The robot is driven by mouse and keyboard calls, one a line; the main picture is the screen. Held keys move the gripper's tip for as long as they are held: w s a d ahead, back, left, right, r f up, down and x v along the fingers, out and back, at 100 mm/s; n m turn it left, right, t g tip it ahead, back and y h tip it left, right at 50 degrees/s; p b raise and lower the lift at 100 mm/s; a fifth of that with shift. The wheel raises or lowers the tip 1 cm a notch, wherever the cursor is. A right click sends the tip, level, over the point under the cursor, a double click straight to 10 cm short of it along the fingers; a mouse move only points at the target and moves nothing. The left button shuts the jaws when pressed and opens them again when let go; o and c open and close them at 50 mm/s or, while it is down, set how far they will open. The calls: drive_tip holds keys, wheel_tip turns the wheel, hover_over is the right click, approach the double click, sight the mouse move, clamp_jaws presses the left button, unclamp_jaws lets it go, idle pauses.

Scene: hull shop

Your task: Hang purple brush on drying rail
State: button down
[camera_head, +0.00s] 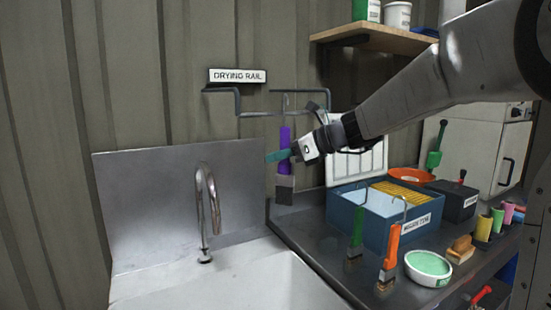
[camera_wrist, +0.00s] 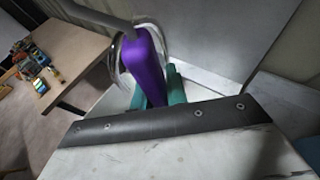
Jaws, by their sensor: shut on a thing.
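The purple brush (camera_head: 285,136) hangs upright with its grey head down, at the left end of the counter in the head view. My gripper (camera_head: 280,156) has teal fingers shut on its purple handle. The handle also shows between the fingers in the wrist view (camera_wrist: 146,65). The dark drying rail (camera_head: 240,103) is on the wall just above the brush, under its label (camera_head: 237,76). The thin hook at the brush's top overlaps the rail in the head view. I cannot tell whether it rests on the rail or stands apart.
A steel sink (camera_head: 235,282) with a tall faucet (camera_head: 209,200) lies left below. On the dark counter stand a blue tub (camera_head: 373,227), green and orange brushes (camera_head: 390,247), a green-filled bowl (camera_head: 428,266) and several coloured rolls. A wooden shelf (camera_head: 372,36) is above.

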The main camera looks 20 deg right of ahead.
sight(280, 166)
drive_tip(key=shift+w+d+f, duration=0.2)
drive_tip(key=shift+w+f, duration=0.05)
drive_tip(key=shift+f, duration=0.5)
drive_tip(key=shift+w+d+f, duration=0.15)
drive_tip(key=shift+w+f, duration=0.05)
drive_tip(key=shift+f, duration=0.5)
drive_tip(key=c, duration=1.3)
unclamp_jaws()
